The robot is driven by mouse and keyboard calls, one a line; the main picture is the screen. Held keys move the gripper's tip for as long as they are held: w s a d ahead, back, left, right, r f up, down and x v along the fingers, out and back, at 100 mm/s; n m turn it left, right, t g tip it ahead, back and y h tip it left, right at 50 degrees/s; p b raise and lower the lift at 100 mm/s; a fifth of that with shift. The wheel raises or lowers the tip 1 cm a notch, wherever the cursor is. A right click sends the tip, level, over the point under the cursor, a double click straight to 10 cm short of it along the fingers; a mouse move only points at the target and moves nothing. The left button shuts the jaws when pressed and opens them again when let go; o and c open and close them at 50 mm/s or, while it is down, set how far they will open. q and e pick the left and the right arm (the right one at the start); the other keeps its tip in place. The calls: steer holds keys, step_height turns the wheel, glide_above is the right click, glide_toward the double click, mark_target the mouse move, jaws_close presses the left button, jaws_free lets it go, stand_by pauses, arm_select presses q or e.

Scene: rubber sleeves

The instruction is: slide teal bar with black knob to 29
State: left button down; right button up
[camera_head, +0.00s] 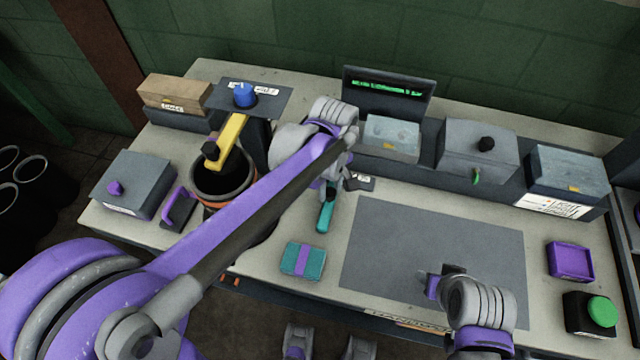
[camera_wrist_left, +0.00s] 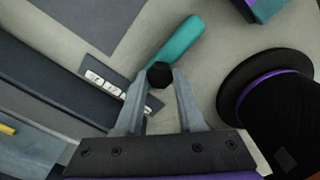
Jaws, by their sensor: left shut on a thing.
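The teal bar (camera_head: 326,214) lies on the bench just below my left gripper (camera_head: 335,178), with its lower end showing in the head view. In the left wrist view the teal bar (camera_wrist_left: 180,42) runs from upper right down toward the fingers. The black knob (camera_wrist_left: 159,73) sits between the fingertips of my left gripper (camera_wrist_left: 160,82), which is shut on it. A dark scale plate with white number labels (camera_wrist_left: 108,83) lies beside the bar; the numbers are too blurred to read surely. My right gripper (camera_head: 442,284) hangs over the grey mat, its jaws unclear.
A teal block with a purple band (camera_head: 303,260) lies near the front edge. A black pot (camera_head: 222,182) stands left of my left arm. The grey mat (camera_head: 430,240) is bare. Grey boxes (camera_head: 478,150) and a dark display (camera_head: 388,90) line the back.

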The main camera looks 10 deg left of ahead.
mark_target(329, 192)
arm_select(q)
steer(key=c, duration=0.5)
jaws_free()
step_height(329, 192, up, 11)
steer(key=shift+f+p, duration=0.1)
steer(key=shift+p, duration=0.4)
arm_select(e)
steer(key=shift+w+r, duration=0.1)
steer(key=shift+r, duration=0.45)
